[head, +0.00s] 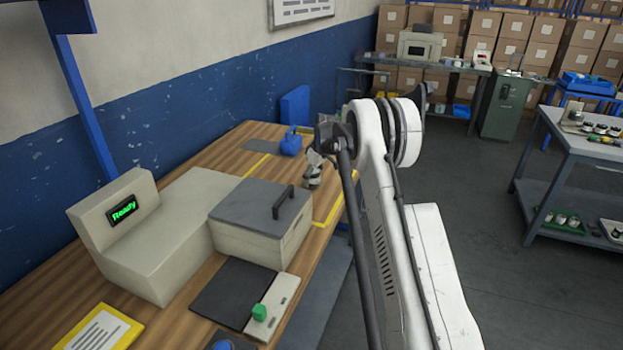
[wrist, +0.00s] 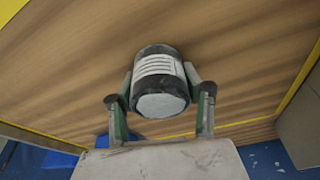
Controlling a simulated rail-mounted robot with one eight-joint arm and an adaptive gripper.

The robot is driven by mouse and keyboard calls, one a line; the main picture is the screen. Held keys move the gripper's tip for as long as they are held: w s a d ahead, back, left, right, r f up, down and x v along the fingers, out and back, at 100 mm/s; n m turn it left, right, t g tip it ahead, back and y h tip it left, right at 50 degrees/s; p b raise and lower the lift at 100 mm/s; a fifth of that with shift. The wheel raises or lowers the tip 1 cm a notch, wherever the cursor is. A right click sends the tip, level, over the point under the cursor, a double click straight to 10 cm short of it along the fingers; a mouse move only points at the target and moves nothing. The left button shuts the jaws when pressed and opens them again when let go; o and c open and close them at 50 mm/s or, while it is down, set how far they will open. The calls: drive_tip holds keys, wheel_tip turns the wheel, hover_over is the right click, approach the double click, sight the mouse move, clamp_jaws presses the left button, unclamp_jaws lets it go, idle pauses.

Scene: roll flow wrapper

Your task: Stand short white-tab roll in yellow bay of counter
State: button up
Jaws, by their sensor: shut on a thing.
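A short roll (wrist: 158,67) with dark ends and a pale, lined band sits between the two fingers of my gripper (wrist: 159,95) in the wrist view. Its round pale end faces the camera. In the head view, the roll (head: 313,178) shows small and roughly upright below my gripper (head: 317,158), partly hidden by my arm. My gripper is shut on it. The yellow-lined bay of the wooden counter (head: 285,174) lies around and below the roll. Whether the roll's base touches the counter I cannot tell. No white tab can be made out clearly.
A beige machine with a green "Ready" display (head: 123,208) and a grey-lidded box (head: 262,205) stand nearer on the counter. A blue object (head: 291,143) and an upright blue panel (head: 295,107) are behind the roll. Bare wood surrounds the roll in the wrist view.

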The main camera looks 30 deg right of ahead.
drive_tip(key=shift+f, duration=0.2)
drive_tip(key=o, duration=1.3)
drive_tip(key=shift+c, duration=0.2)
drive_tip(key=shift+r, duration=0.15)
